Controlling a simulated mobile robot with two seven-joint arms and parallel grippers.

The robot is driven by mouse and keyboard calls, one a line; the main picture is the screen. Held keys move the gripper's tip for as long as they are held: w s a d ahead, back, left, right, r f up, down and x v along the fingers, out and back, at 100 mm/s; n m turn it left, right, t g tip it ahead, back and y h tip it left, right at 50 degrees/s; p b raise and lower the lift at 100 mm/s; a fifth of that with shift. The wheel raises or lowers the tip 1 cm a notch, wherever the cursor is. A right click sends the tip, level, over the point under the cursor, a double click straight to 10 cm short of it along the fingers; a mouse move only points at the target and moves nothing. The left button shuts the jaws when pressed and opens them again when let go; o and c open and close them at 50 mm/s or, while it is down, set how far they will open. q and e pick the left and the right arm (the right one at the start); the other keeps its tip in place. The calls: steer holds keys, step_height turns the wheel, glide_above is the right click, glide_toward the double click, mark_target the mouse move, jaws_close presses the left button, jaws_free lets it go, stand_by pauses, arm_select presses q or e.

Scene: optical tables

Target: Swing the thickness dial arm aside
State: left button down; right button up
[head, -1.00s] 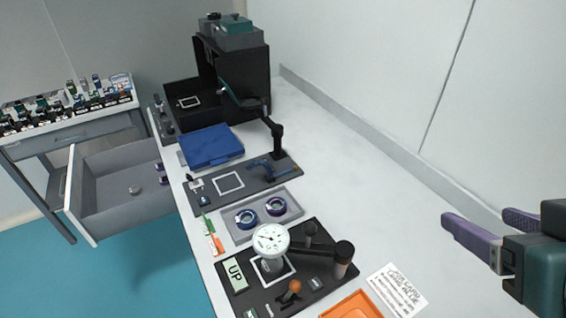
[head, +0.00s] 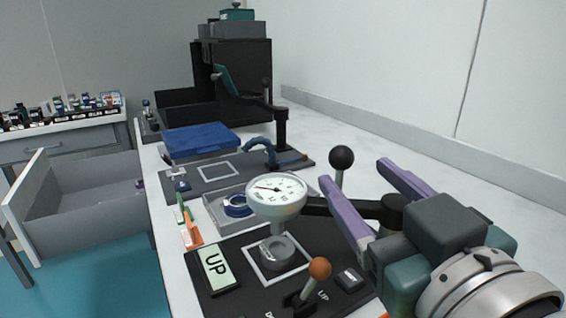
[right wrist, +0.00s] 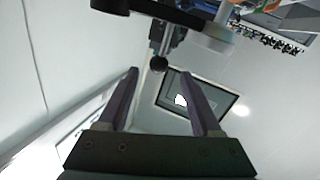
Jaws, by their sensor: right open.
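The thickness dial (head: 277,192) is a round white gauge over a small grey cylinder (head: 284,252) on the black mat. Its black arm (head: 345,208) runs right from the gauge to a dark post, partly behind my right gripper (head: 354,173). A black ball knob (head: 341,158) stands up above the arm. My right gripper is open, its purple fingers pointing toward the knob. In the right wrist view the black ball (right wrist: 159,64) shows between the fingertips (right wrist: 160,74); I cannot tell if they touch it. My left gripper is not in view.
Behind are a grey tray (head: 214,208), a blue case (head: 201,139) and a black box. The open drawer (head: 85,205) is left; clear tabletop lies back right.

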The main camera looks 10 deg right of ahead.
steer(key=w, duration=0.9)
steer(key=shift+w+a, duration=0.15)
steer(key=shift+w, duration=0.1)
steer(key=shift+r, duration=0.1)
steer(key=shift+c, duration=0.3)
jaws_close()
stand_by(0.6)
